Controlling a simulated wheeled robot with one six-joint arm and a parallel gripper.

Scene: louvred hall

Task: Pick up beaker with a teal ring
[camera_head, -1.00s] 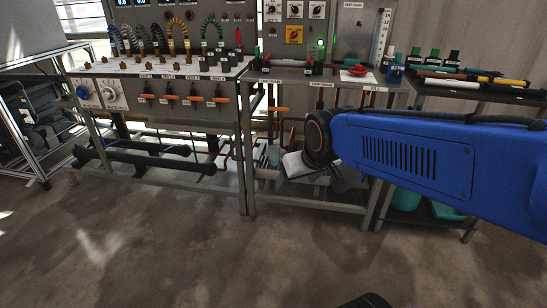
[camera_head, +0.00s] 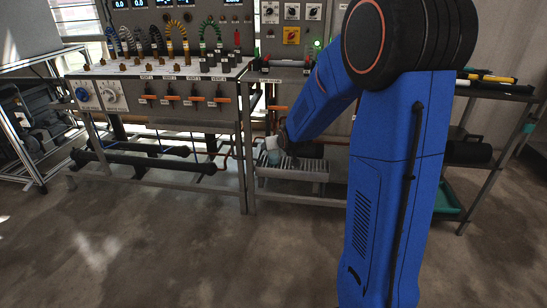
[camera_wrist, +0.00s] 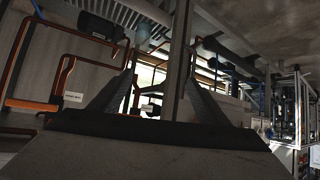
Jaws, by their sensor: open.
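I cannot make out a beaker with a teal ring for certain in either view. A small pale teal thing (camera_head: 273,157) sits at the left end of the lower shelf of the middle bench, too small to identify. My gripper (camera_wrist: 158,75) is open in the wrist view, with nothing between its fingers. In the head view, the end of my arm reaches low under the middle bench, close to the pale teal thing; its fingers are not clear there.
The slatted lower shelf (camera_head: 300,171) lies under the middle bench. Orange pipes (camera_wrist: 67,65) and a grey bench post (camera_wrist: 181,50) are close to my gripper. A valve bench (camera_head: 160,105) stands left. The floor (camera_head: 150,245) in front is clear.

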